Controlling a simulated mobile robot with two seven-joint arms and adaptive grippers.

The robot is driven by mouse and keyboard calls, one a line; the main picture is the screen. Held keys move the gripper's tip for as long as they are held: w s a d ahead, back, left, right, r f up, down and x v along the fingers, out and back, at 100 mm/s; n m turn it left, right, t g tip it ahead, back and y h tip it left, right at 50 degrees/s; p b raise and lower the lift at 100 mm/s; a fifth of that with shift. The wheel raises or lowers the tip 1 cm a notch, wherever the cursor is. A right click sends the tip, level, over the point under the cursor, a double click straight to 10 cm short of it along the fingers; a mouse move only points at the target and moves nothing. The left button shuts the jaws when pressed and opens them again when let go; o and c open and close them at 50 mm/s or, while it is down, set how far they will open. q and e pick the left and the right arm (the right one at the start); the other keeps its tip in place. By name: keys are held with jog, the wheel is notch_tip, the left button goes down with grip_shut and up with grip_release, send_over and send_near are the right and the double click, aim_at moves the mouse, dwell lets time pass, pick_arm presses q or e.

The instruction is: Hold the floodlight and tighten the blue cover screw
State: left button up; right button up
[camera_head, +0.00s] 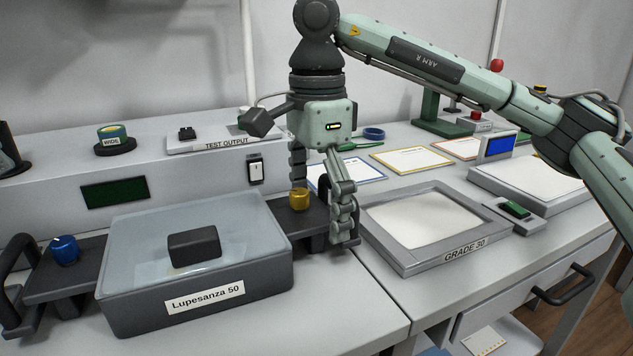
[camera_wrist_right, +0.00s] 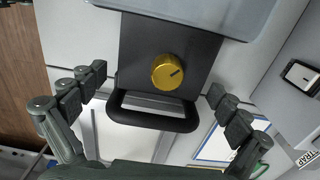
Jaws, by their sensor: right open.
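The floodlight (camera_head: 195,285) is a dark grey box with a clear top, labelled "Lupesanza 50", on the bench at the front left. The blue cover screw (camera_head: 65,250) stands on the bracket at its left end. A yellow screw (camera_head: 299,199) stands on the right bracket; it also shows in the right wrist view (camera_wrist_right: 167,72). My right gripper (camera_head: 322,195) is open above the right bracket, pointing down. In the right wrist view its fingers (camera_wrist_right: 158,85) are apart on either side of the bracket and black handle (camera_wrist_right: 153,119), with nothing between them gripped. My left gripper is out of view.
A grey console (camera_head: 60,205) with a dark green display stands behind the floodlight. A framed "GRADE 30" tray (camera_head: 411,220) lies to the right of my right gripper. A box with a blue screen (camera_head: 497,146) and several coloured-edge sheets lie farther back right.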

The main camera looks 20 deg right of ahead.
jog(key=shift+f, duration=1.15)
jog(key=c, duration=1.4)
jog(key=o, duration=1.2)
jog(key=shift+c, duration=0.2)
jog(key=c, duration=0.5)
